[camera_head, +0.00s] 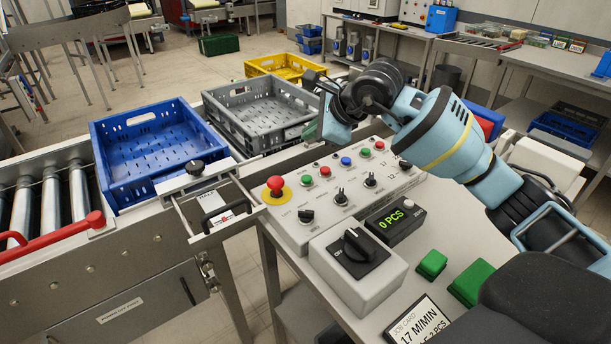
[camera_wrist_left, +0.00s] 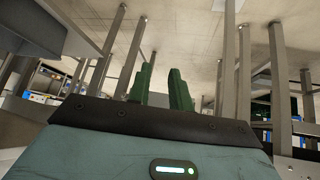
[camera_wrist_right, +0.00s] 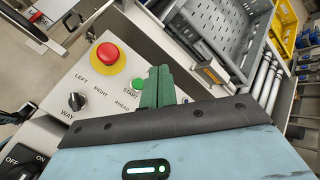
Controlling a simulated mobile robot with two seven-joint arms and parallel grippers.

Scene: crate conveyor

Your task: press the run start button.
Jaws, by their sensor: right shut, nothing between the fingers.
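The control box (camera_head: 330,222) has a row of coloured buttons along its far side. A green button (camera_head: 306,181) sits closest to the red mushroom button (camera_head: 275,185). In the right wrist view this green button (camera_wrist_right: 138,84) has a label reading START; the rest of the label is too small to read surely. My right gripper (camera_head: 312,131) is shut and empty, above the far side of the box. In the right wrist view its green fingers (camera_wrist_right: 158,86) appear just right of the green button; contact cannot be told. My left gripper (camera_wrist_left: 162,88) shows two separated fingers with nothing between them.
A blue crate (camera_head: 118,122) and a grey crate (camera_head: 240,92) stand behind and left of the box. Nearer are a black rotary switch (camera_head: 357,247), a counter reading 0 PCS (camera_head: 396,218) and green blocks (camera_head: 432,264). Several knobs stand on the panel.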

